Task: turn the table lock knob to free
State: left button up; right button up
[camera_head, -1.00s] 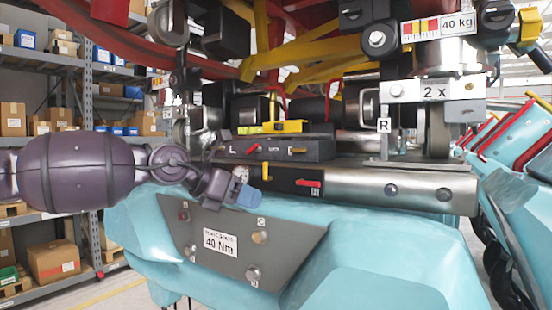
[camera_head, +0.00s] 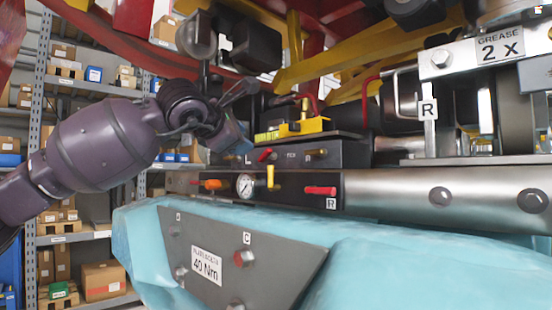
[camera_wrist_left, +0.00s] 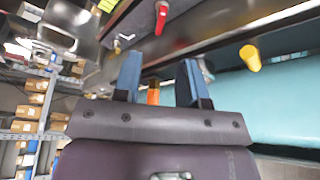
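A dark control panel (camera_head: 295,188) on the steel beam carries an orange knob (camera_head: 212,184), a round gauge (camera_head: 245,185), a yellow lever (camera_head: 270,178) and a red lever (camera_head: 319,190). No readable label shows which control is the table lock knob. My left gripper (camera_head: 232,138) is above the orange knob, in front of the left end of the upper box. In the left wrist view its blue fingers (camera_wrist_left: 158,76) are apart, with nothing visibly held. An orange piece (camera_wrist_left: 153,93) shows between them; contact cannot be judged. My right gripper is not in view.
The upper box (camera_head: 335,153) has a red lever and a brass knob. A teal cover (camera_head: 390,250) and a grey plate marked 40 Nm (camera_head: 240,268) lie below the beam. Red and yellow framework hangs above. Shelves with boxes (camera_head: 100,285) stand behind at left.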

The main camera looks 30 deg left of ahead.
aim_at(264, 154)
pick_arm(q)
jog(key=x, duration=1)
jog(key=shift+w+d, duration=0.1)
grip_shut()
